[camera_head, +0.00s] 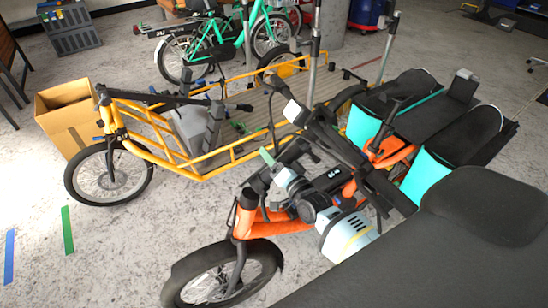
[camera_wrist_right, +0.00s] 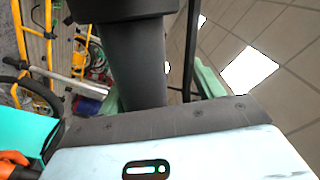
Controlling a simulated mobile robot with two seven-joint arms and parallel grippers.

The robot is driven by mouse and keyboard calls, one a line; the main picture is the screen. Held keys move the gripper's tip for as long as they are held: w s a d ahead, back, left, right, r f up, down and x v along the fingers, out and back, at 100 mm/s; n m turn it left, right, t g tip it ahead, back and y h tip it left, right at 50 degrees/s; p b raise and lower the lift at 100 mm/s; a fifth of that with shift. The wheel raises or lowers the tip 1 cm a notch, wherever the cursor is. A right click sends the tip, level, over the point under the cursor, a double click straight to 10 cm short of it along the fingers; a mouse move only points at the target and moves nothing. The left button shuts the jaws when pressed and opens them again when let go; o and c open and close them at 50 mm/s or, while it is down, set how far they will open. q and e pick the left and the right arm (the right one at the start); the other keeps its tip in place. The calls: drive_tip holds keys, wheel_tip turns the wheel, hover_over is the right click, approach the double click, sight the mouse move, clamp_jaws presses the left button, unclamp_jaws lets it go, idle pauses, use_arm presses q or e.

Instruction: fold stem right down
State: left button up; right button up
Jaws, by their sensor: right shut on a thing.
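The orange cargo bike (camera_head: 262,226) stands in the foreground with its front wheel at the lower middle. Its black stem (camera_head: 291,153) leans from above the front fork up toward the handlebar, tilted to the right. My right gripper (camera_head: 276,168) is at the stem, with a green fingertip showing beside it. In the right wrist view the thick dark stem (camera_wrist_right: 137,62) runs between the green fingers, and the gripper is shut on it. The contact itself is partly hidden. My left gripper is not in view.
A yellow cargo bike (camera_head: 148,143) stands close behind, with a cardboard box (camera_head: 66,118) beside it. Green bikes (camera_head: 222,42) stand farther back. Teal-sided black bags (camera_head: 430,170) are on the right.

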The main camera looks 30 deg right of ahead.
drive_tip(key=shift+a+r, duration=0.1)
drive_tip(key=shift+r, duration=0.2)
drive_tip(key=shift+s+f, duration=0.2)
drive_tip(key=shift+s, duration=0.2)
drive_tip(key=s, duration=0.7)
drive_tip(key=shift+d+f, duration=0.2)
drive_tip(key=shift+d, duration=0.05)
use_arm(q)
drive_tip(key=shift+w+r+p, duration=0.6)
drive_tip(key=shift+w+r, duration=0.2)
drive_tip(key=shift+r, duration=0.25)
use_arm(e)
drive_tip(key=s+f, duration=0.2)
drive_tip(key=s, duration=0.7)
